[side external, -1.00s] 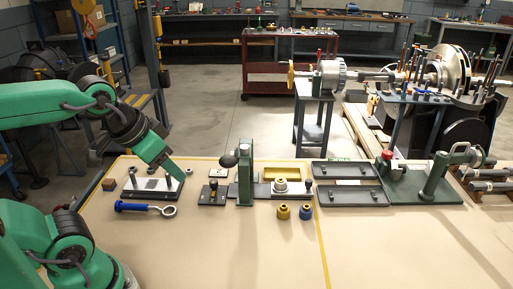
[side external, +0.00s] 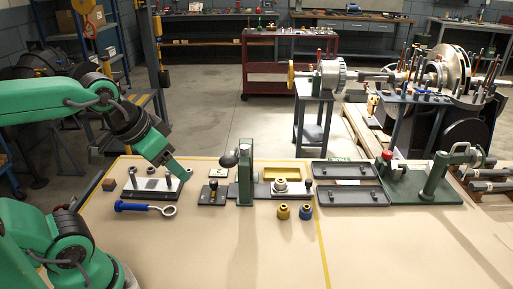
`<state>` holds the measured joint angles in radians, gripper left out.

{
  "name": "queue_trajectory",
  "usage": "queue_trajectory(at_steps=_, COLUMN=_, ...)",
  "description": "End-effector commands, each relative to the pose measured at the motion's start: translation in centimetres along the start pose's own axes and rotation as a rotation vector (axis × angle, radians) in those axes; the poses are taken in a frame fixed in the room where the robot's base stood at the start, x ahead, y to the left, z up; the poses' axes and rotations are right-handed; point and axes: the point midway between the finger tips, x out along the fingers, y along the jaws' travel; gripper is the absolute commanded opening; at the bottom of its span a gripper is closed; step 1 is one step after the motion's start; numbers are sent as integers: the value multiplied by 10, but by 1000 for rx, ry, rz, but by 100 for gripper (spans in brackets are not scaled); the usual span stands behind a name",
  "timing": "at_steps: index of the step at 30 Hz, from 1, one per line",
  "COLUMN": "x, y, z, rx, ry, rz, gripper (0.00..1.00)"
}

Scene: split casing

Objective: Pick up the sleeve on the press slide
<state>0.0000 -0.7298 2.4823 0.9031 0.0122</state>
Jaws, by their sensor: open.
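The press (side external: 245,172) is a green upright with a dark round knob, standing at the middle of the bench. A light metal sleeve (side external: 281,184) sits upright on the press slide (side external: 264,190), to the right of the upright. My gripper (side external: 184,178) points down and right at the right end of a metal plate with posts, well to the left of the press and apart from the sleeve. Its jaws are open, though the fingers are small and hard to make out here. Nothing shows held in it.
The plate with posts (side external: 150,190) lies under my gripper, with a blue-handled ring tool (side external: 135,207) before it. A small dark fixture (side external: 212,192) stands between gripper and press. Brass (side external: 283,212) and blue (side external: 306,212) collars stand in front. Grey trays (side external: 352,196) lie right. The front bench is clear.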

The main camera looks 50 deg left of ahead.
Motion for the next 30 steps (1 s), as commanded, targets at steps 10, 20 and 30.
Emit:
queue_trajectory(at_steps=10, x=6, y=0, z=-46, rx=108, ry=-67, rz=5, gripper=60)
queue_trajectory(at_steps=20, x=30, y=-1, z=-105, rx=257, ry=-150, rz=22, gripper=60)
queue_trajectory(at_steps=30, x=74, y=-1, z=-159, rx=408, ry=-234, rz=52, gripper=60)
